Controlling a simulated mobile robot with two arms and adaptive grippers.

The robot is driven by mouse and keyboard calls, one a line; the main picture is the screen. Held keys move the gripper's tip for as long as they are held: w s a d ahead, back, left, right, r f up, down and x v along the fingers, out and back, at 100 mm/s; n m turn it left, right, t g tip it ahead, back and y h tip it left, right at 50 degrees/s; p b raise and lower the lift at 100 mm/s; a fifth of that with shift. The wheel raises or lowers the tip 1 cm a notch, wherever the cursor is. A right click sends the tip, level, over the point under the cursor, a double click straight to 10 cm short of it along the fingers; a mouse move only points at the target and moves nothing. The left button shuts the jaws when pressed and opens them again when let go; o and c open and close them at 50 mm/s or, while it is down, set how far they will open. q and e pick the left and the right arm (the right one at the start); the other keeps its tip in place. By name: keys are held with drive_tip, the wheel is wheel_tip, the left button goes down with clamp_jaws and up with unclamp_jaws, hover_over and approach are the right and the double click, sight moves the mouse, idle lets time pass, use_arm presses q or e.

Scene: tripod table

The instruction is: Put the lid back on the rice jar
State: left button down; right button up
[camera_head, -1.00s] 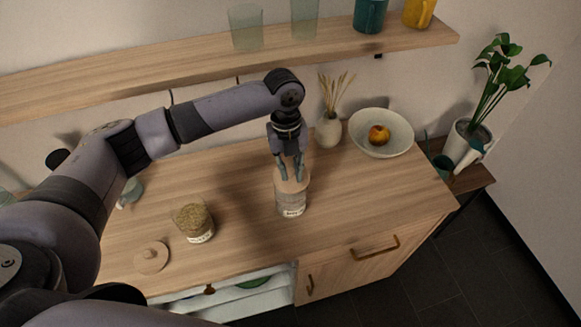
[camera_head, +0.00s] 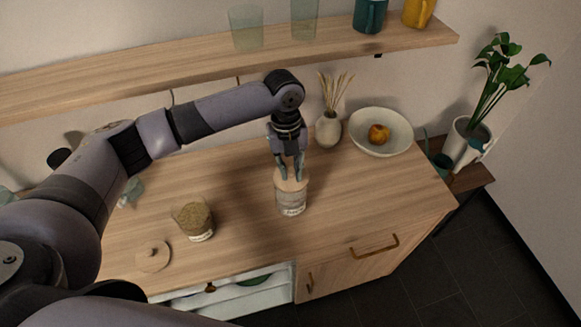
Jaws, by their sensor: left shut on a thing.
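A glass jar (camera_head: 291,205) with a white label stands upright on the wooden cabinet top; its label is too small to read, but its pale contents look like rice. A pale wooden lid (camera_head: 291,185) is at the jar's mouth. My left gripper (camera_head: 291,175) points down from above and is shut on this lid's top; I cannot tell whether the lid is fully seated. A second jar (camera_head: 196,219), open and holding brownish-green grain, stands to the left. Another round wooden lid (camera_head: 153,257) with a knob lies on the cabinet top near its front edge. My right gripper is not in view.
A white bowl (camera_head: 365,146) with a fruit (camera_head: 379,134) and a vase (camera_head: 328,130) of dried stems stand behind and right. A shelf (camera_head: 180,65) with cups runs above. A partly open drawer (camera_head: 235,297) is at the front. The cabinet top (camera_head: 375,200) right of the jar is clear.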

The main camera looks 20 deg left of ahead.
use_arm(q)
drive_tip(key=c, duration=1.4)
unclamp_jaws()
drive_tip(key=o, duration=0.5)
drive_tip(key=shift+c, duration=0.2)
drive_tip(key=shift+r, duration=0.15)
wheel_tip(320, 180, up, 5)
drive_tip(key=p, duration=0.5)
drive_tip(key=shift+r+p, duration=0.8)
drive_tip(key=shift+r, duration=0.1)
